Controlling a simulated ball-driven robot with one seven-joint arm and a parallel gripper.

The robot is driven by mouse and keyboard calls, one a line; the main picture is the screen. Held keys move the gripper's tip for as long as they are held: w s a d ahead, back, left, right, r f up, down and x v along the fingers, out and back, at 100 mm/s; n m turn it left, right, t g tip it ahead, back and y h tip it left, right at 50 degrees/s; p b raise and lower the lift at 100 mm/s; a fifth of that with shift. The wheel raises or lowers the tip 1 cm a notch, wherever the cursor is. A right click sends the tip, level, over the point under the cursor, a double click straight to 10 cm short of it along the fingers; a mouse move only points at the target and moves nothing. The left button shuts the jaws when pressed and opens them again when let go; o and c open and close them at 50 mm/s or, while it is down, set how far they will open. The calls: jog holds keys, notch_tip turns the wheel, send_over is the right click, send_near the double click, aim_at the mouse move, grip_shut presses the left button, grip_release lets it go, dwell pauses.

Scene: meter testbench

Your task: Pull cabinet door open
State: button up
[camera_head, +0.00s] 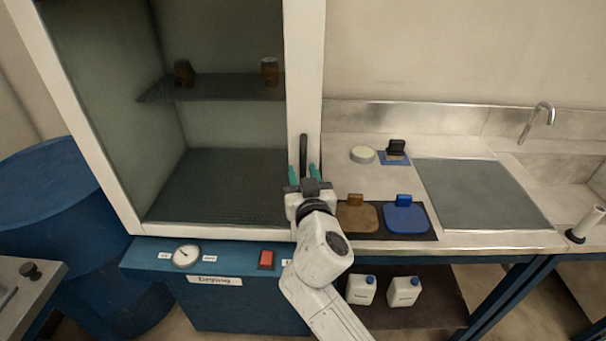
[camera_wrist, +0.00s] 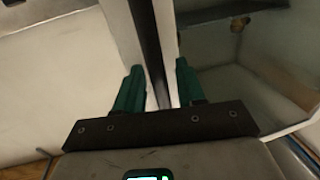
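The drying cabinet's door, a white frame (camera_head: 305,62) around a large see-through pane, fills the left of the head view and looks shut. Its handle is a dark upright bar (camera_head: 303,148) on the right side of the frame. The handle also shows in the wrist view (camera_wrist: 147,40), running down between the fingers. My gripper (camera_head: 304,172) is at the lower part of the handle, with one green fingertip on each side. In the wrist view my gripper (camera_wrist: 160,72) is open, with gaps beside the bar. The handle's lower end is hidden.
Brown jars (camera_head: 270,71) stand on the shelf inside the cabinet. A blue panel (camera_head: 215,262) with a dial and red switch is below. A blue barrel (camera_head: 50,200) stands left. The bench (camera_head: 350,145) at right holds a scale, pads and sink.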

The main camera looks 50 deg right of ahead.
jog(key=shift+c, duration=0.5)
grip_shut()
